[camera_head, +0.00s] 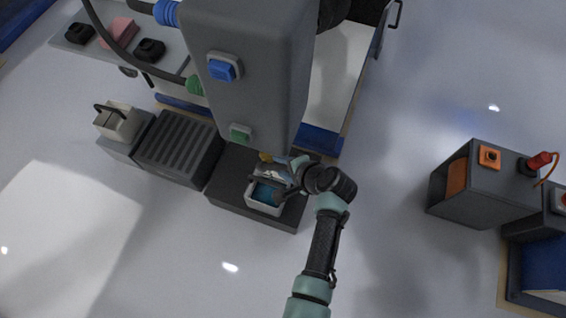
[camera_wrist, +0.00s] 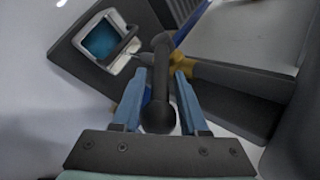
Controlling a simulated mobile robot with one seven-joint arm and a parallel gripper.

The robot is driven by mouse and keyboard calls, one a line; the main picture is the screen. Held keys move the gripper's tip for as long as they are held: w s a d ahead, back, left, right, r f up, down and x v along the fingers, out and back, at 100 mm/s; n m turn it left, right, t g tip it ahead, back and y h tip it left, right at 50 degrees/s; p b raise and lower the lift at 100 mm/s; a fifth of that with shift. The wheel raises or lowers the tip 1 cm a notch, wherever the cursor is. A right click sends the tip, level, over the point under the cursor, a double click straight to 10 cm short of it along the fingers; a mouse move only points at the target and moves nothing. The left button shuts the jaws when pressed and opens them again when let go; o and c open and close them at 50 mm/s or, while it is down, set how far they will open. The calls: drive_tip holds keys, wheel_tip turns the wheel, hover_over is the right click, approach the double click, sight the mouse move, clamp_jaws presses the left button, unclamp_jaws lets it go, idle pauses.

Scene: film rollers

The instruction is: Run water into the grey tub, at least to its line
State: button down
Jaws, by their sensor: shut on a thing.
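The grey tub (camera_head: 262,209) stands on a dark base below the large grey machine body. It also shows at upper left in the wrist view (camera_wrist: 115,67). Blue water fills part of its inside, and a dark handle bar crosses it. I cannot make out its line or a stream. A brass tap (camera_wrist: 181,63) sticks out beside the tub; a bit of it shows in the head view (camera_head: 265,157). My gripper (camera_head: 288,172) is at the tap, beside the tub. In the wrist view, its blue fingers (camera_wrist: 158,78) are shut on the tap's dark lever (camera_wrist: 160,100).
A ribbed dark box (camera_head: 180,147) and a pale tub with a dark handle (camera_head: 118,123) stand to the left. The grey machine (camera_head: 250,80) rises close behind my gripper. A grey cabinet (camera_head: 480,185) stands at right. The floor between is clear.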

drive_tip(key=shift+w+d+r, duration=0.1)
drive_tip(key=c, duration=0.7)
unclamp_jaws()
drive_tip(key=p+v, duration=0.5)
drive_tip(key=v, duration=0.8)
